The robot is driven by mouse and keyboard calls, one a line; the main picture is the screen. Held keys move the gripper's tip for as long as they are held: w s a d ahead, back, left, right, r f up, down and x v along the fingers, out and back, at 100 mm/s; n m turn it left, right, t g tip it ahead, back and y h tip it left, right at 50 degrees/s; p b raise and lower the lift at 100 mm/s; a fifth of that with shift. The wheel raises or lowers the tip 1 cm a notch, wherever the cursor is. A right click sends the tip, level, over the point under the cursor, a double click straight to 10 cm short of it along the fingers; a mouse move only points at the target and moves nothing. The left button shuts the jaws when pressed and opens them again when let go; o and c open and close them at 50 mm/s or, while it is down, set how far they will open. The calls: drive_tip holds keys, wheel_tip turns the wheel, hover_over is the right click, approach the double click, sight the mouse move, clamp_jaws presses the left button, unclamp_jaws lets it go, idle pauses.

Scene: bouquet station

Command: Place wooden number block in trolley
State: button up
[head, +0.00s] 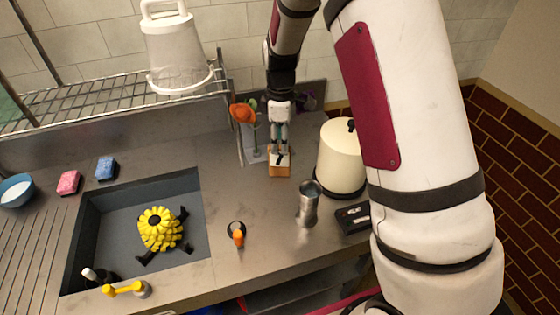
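The wooden number block (280,170) stands on the steel counter near the back wall, with a pale top and a dark mark on it. My gripper (280,148) points down right at the block, its fingertips at the block's top edge. The fingers are small here, and I cannot tell whether they are closed on the block or only beside it. The block seems to rest on the counter. No trolley can be made out for sure; a dark grey shelf-like surface (300,294) shows below the counter's front edge, partly hidden by my arm.
A cream canister (341,160) stands close right of the block, with a metal cup (308,205) in front. Orange and other flowers (243,113) stand close on the left. A sink (190,205) holding a yellow flower-like object (160,228) lies at left. A wire rack (110,100) is behind.

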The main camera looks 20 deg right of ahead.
sight(280, 161)
drive_tip(key=shift+a+f+p, duration=0.15)
drive_tip(key=shift+f+p, duration=0.15)
drive_tip(key=shift+f, duration=1.55)
clamp_jaws()
drive_tip(key=shift+r, duration=0.15)
